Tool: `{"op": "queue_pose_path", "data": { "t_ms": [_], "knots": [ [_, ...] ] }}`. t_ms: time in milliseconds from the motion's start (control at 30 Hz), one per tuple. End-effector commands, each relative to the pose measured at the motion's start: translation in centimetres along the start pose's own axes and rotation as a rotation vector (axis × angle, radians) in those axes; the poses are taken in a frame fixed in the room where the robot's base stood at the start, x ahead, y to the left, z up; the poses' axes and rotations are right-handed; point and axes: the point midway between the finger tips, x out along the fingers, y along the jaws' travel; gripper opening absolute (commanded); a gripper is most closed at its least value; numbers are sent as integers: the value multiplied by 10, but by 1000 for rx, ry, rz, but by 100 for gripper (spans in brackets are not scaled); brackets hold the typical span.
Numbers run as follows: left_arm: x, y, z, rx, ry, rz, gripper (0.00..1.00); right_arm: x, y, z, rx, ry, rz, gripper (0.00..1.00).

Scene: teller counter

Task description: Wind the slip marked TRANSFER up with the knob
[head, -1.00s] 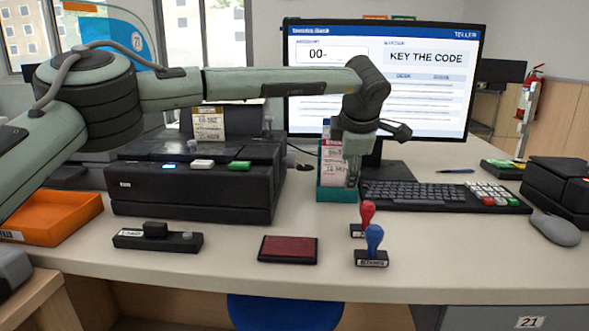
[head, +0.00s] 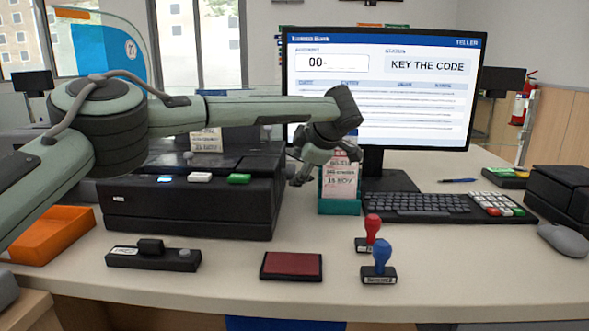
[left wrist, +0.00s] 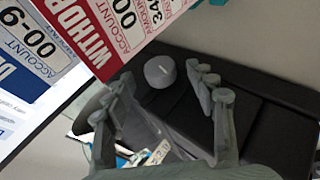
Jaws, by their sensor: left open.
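My left gripper (head: 302,172) is open and empty at the right side of the black printer (head: 190,212). In the left wrist view a round grey knob (left wrist: 160,71) on the dark machine lies ahead of and between the two spread fingers, and I see no contact. In the head view my gripper and arm hide that knob. A cream slip (head: 207,141) stands up from the back of the printer. My arm covers its upper part and its heading cannot be read. My right gripper is not in view.
A teal holder (head: 338,207) with upright slips stands close right of my left gripper; a red-headed slip (left wrist: 105,35) looms in the wrist view. The monitor (head: 385,85) and keyboard (head: 415,206) are to the right. Stamps, an ink pad (head: 291,266) and an orange tray (head: 50,235) lie in front.

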Motion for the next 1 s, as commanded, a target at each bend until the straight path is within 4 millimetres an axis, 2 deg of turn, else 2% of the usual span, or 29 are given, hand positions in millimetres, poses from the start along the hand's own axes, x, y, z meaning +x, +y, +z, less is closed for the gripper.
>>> {"op": "queue_pose_path", "data": {
  "t_ms": [200,500,900,1000],
  "knots": [
    [22,0,0,-1,-1,0,56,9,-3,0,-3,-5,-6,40],
    [26,0,0,0,-1,1,56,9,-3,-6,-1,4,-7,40],
    [26,0,0,0,-1,0,8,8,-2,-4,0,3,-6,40],
    [26,0,0,-1,-1,1,6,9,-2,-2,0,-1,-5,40]
  ]
}}
